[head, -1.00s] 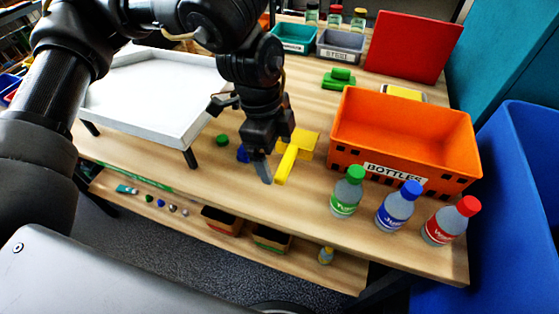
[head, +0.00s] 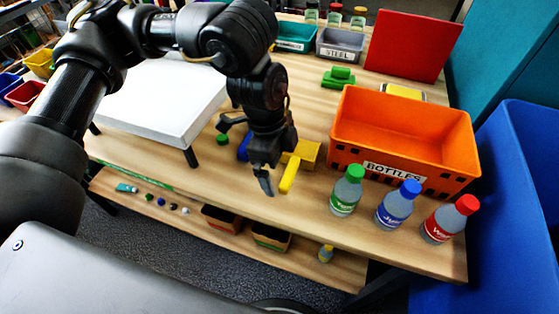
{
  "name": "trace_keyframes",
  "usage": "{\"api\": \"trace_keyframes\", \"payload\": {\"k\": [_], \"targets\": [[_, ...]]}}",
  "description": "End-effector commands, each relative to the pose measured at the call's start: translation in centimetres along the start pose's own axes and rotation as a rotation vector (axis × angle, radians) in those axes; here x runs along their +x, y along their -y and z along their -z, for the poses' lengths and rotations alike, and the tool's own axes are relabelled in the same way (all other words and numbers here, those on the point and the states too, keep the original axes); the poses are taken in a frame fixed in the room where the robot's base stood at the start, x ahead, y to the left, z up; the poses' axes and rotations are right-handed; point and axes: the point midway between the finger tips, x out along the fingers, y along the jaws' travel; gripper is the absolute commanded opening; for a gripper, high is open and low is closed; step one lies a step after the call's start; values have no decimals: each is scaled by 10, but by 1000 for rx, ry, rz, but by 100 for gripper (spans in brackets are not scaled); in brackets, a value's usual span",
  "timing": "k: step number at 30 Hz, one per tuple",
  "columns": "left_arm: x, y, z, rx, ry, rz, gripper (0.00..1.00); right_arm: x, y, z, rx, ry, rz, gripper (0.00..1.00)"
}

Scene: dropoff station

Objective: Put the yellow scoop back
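The yellow scoop (head: 307,152) is at the middle of the wooden table in the head view, with its handle (head: 289,175) pointing toward the front edge. My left gripper (head: 271,179) points down just left of the handle. One dark finger shows, with a strip of wood between it and the handle. The other finger is hidden, so I cannot tell whether the gripper is open or shut on the scoop. The gripper covers part of the scoop's left side. My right gripper is not in view.
An orange bottles crate (head: 400,140) stands right of the scoop, with several bottles in front, the green-capped one (head: 346,190) nearest. A white tray table (head: 160,100) stands left. A blue object (head: 243,152) and a green one (head: 222,139) lie behind the gripper. A blue bin (head: 515,200) is far right.

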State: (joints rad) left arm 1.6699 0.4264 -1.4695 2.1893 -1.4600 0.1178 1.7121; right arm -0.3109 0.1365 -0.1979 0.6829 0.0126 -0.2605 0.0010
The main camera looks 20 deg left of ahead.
Motion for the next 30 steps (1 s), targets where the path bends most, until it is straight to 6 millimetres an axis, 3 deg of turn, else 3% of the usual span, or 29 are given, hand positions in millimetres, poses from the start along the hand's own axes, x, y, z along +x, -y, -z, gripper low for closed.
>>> {"api": "trace_keyframes", "payload": {"k": [7,21,30], "targets": [[-15,1,0,0,0,3,100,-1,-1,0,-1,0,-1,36],[-106,1,0,-1,-1,5,100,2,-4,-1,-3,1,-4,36],[-123,0,0,0,0,0,100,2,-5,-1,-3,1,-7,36]]}}
